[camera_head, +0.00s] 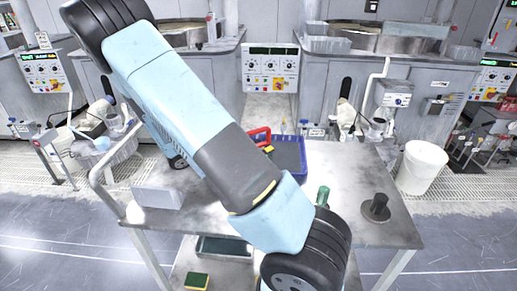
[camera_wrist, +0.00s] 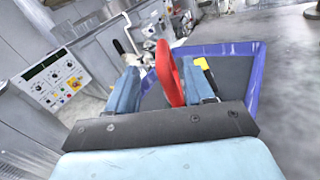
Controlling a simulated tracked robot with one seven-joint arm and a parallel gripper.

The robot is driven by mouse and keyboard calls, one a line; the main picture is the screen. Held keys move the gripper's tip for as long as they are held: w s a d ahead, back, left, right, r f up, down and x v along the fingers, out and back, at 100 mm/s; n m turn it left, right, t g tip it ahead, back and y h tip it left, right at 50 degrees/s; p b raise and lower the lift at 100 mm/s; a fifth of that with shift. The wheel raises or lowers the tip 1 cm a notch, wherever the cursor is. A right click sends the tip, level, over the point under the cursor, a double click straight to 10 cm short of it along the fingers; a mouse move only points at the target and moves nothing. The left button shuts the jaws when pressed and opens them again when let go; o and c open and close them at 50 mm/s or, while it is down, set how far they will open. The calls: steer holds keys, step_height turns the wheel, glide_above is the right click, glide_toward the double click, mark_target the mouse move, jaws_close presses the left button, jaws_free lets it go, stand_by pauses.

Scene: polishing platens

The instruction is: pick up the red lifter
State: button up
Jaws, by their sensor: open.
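The red lifter (camera_head: 258,133) shows as a red loop-shaped handle at the left end of the blue tray (camera_head: 303,160) on the cart, partly hidden by my arm in the head view. In the wrist view the red handle (camera_wrist: 168,75) stands up between the two fingers of my gripper (camera_wrist: 160,72), at the near left side of the tray (camera_wrist: 255,72). The fingers are apart, with a visible gap on the handle's left; the right finger is close to it. Whether it touches is unclear. My gripper is hidden in the head view.
A yellow piece (camera_wrist: 201,63) lies just right of the handle. On the metal cart top (camera_head: 345,215) stand a green bottle (camera_head: 322,196), a dark knobbed weight (camera_head: 376,207) and a pale box (camera_head: 158,196). A white bucket (camera_head: 422,167) stands right of the cart. Polishing machines line the back.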

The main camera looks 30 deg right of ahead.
mark_target(254, 132)
steer(key=shift+s+d+f, duration=0.15)
steer(key=shift+d, duration=1.55)
steer(key=shift+s+d+f, duration=0.1)
steer(key=shift+d+f, duration=0.05)
steer(key=shift+d, duration=1.5)
steer(key=shift+c, duration=0.4)
jaws_close()
